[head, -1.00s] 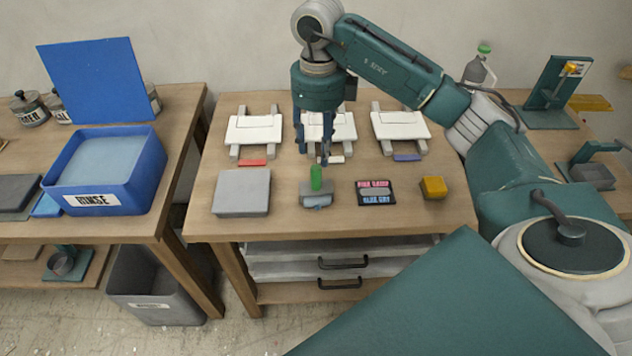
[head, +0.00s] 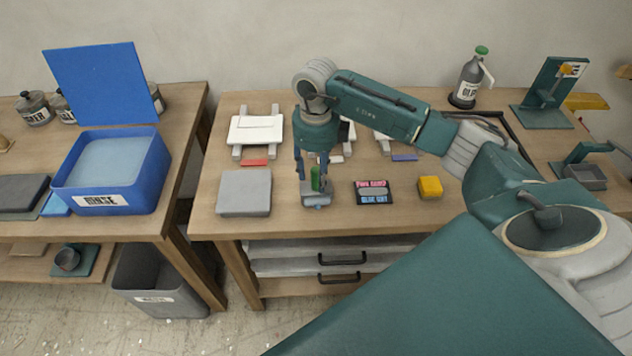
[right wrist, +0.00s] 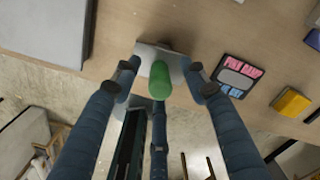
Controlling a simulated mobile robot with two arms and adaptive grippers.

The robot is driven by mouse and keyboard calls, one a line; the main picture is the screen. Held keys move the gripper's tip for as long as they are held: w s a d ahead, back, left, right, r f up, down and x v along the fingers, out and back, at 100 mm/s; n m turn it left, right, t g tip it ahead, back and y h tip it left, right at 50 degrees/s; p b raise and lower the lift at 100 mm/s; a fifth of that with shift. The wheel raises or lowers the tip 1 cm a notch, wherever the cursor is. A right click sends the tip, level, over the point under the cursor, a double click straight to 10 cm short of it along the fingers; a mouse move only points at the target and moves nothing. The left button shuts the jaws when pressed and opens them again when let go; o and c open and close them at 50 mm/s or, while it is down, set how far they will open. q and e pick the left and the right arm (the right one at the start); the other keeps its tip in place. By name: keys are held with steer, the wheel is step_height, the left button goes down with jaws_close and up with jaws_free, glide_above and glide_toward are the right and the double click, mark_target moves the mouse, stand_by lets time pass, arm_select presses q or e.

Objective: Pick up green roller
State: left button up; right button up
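The green roller (head: 315,178) stands upright on a small grey stand (head: 317,200) near the front edge of the middle table. In the right wrist view the green roller (right wrist: 159,80) sits between my fingers, with the grey stand (right wrist: 150,52) behind it. My right gripper (head: 314,185) points down over the roller, one finger on each side. In the right wrist view the fingers of my right gripper (right wrist: 163,78) are spread, with gaps on both sides of the roller. My left gripper is not in view.
A grey slab (head: 244,193) lies left of the stand. A dark lettered card (head: 375,193) and a yellow block (head: 429,187) lie to the right. White sheets on racks (head: 256,130) stand behind. A blue rinse tub (head: 112,185) is on the left table.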

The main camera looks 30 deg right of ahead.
jaws_close()
steer(key=shift+r, duration=0.15)
step_height(320, 180, up, 20)
steer(key=b, duration=0.2)
steer(key=shift+b, duration=0.3)
